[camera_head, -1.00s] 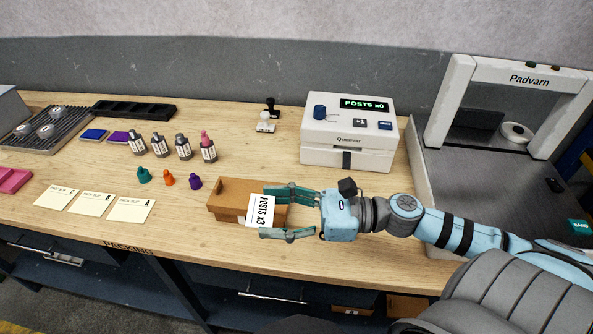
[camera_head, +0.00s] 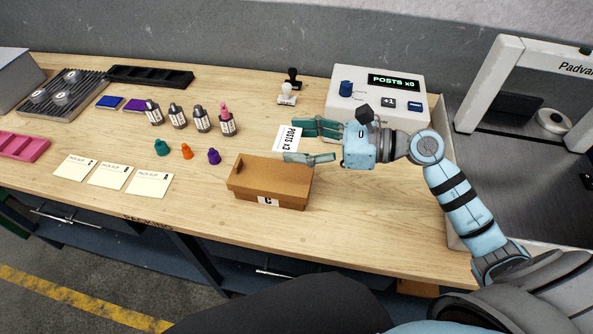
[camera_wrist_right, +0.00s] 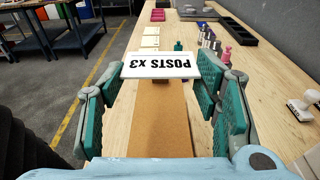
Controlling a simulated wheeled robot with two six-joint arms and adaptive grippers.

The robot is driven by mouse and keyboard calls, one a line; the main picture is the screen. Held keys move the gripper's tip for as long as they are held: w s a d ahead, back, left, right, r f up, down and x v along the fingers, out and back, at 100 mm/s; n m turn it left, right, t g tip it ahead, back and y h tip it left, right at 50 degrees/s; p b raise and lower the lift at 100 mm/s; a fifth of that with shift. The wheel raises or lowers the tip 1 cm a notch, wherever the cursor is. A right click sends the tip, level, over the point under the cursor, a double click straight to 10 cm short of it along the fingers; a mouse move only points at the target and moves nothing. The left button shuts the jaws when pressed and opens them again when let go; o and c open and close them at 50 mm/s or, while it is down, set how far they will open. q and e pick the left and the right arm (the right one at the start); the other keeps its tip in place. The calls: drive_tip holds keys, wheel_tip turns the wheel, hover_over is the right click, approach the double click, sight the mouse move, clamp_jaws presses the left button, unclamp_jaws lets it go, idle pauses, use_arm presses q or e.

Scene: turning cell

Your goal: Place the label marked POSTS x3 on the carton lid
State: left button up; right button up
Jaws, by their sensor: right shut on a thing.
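The white label reading POSTS x3 (camera_head: 287,138) is at the fingertips of my right gripper (camera_head: 300,142). The right wrist view shows the label (camera_wrist_right: 160,66) spanning the gap between the two teal fingers (camera_wrist_right: 160,75), its print upside down. The gripper is shut on it by the edges. The closed brown carton (camera_head: 270,178) stands on the bench with a C tag on its front. In the head view the label appears just beyond the carton's far edge, apart from it. In the wrist view the brown lid (camera_wrist_right: 160,130) shows below the label. My left gripper is not in view.
The label printer (camera_head: 375,100) stands behind the gripper, its display reading POSTS x0. Bench to the carton's right is clear.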

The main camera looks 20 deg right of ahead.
sight(301, 179)
wheel_tip(301, 179, down, 9)
drive_tip(key=shift+a+r+b, duration=0.1)
drive_tip(key=shift+a+b, duration=0.05)
drive_tip(key=shift+b, duration=0.35)
